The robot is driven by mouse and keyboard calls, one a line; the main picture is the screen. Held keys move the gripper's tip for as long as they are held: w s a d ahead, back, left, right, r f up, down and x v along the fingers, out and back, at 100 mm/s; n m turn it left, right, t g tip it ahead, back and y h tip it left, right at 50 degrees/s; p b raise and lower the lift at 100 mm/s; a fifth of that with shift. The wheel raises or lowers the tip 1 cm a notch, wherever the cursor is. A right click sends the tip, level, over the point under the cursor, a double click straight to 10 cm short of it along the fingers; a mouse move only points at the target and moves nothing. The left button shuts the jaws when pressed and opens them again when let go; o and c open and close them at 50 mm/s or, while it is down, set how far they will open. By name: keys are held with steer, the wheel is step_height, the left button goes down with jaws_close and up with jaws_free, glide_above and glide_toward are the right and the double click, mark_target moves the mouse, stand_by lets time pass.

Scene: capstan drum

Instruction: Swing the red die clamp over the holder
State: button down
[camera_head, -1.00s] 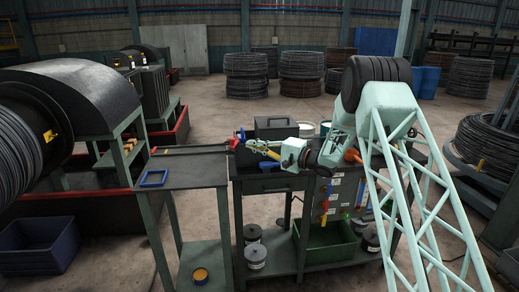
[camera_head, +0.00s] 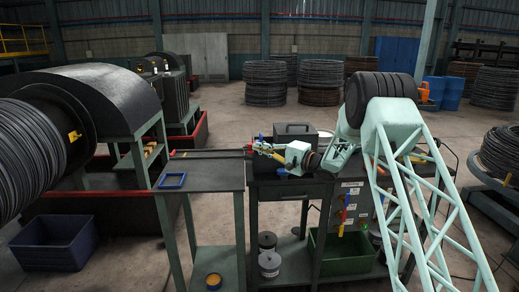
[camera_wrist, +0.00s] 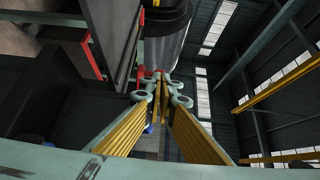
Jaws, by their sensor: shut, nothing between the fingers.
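My gripper (camera_head: 258,149) reaches left over the bench from the right, its fingers shut and empty. In the wrist view the yellow-padded fingers (camera_wrist: 163,78) meet at their tips. A small red part (camera_head: 248,150), probably the red die clamp, is at the fingertips in the head view. A red patch (camera_wrist: 141,73) also shows just left of the tips in the wrist view. I cannot tell whether the fingers touch it. The holder cannot be made out clearly; the gripper and small parts crowd that spot. A small blue part (camera_head: 261,137) stands just behind the fingers.
A dark lidded box (camera_head: 295,133) stands on the bench behind my gripper. The large wire drum (camera_head: 35,150) is farther left. A green bin (camera_head: 340,250) is on the lower shelf.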

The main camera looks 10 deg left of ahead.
steer(key=shift+a, duration=0.1)
steer(key=shift+w+a+r+p, duration=0.1)
steer(key=shift+a+r+p, duration=0.05)
steer(key=shift+a+p, duration=0.75)
steer(key=shift+d, duration=0.15)
steer(key=shift+s+d+p, duration=0.2)
steer(key=shift+s+p, duration=0.25)
steer(key=shift+p, duration=0.05)
steer(key=p+v, duration=0.2)
steer(key=v, duration=1.1)
steer(key=shift+s, duration=0.4)
